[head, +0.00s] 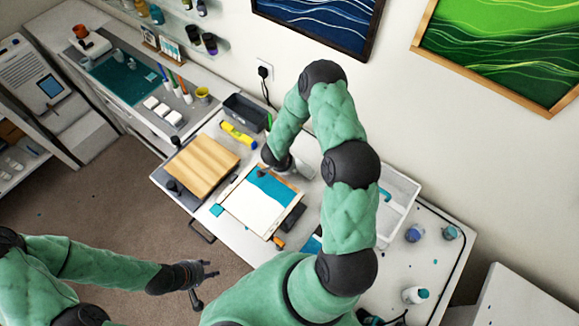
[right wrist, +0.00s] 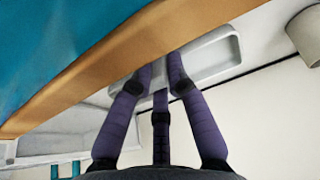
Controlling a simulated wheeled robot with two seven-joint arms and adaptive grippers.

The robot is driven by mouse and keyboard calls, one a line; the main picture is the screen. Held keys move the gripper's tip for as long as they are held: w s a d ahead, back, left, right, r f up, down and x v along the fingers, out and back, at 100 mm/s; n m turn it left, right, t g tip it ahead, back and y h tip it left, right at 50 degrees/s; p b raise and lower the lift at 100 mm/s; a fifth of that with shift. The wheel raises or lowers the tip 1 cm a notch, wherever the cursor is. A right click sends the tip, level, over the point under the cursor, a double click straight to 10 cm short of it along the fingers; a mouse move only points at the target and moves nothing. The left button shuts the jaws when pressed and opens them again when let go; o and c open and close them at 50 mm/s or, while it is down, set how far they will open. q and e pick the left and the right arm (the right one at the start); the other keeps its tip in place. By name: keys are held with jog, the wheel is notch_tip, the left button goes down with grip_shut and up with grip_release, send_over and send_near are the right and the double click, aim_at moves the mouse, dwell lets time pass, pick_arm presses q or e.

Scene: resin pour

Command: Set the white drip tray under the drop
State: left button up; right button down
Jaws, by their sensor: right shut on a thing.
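The white drip tray (right wrist: 215,55) shows in the right wrist view, with the purple fingers of my right gripper (right wrist: 165,75) shut on it. Part of the tray is hidden behind the wooden edge (right wrist: 125,65) of a panel with a teal surface. In the head view, my right gripper (head: 272,165) is at the far edge of a white panel (head: 250,213) with teal resin on its upper part. My arm and hand hide most of the tray there. I cannot make out a hanging drop. My left gripper (head: 203,283) is open and empty, away from the table.
A wooden board (head: 202,163) lies left of the panel. A yellow tool (head: 237,134) and a dark grey bin (head: 245,111) are behind it. A clear bin (head: 398,195) and several bottles (head: 415,233) stand on the right. Free table top shows at the right front.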

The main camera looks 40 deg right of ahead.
jog(key=shift+f, duration=0.1)
jog(key=shift+f, duration=0.15)
jog(key=c, duration=1.2)
grip_release()
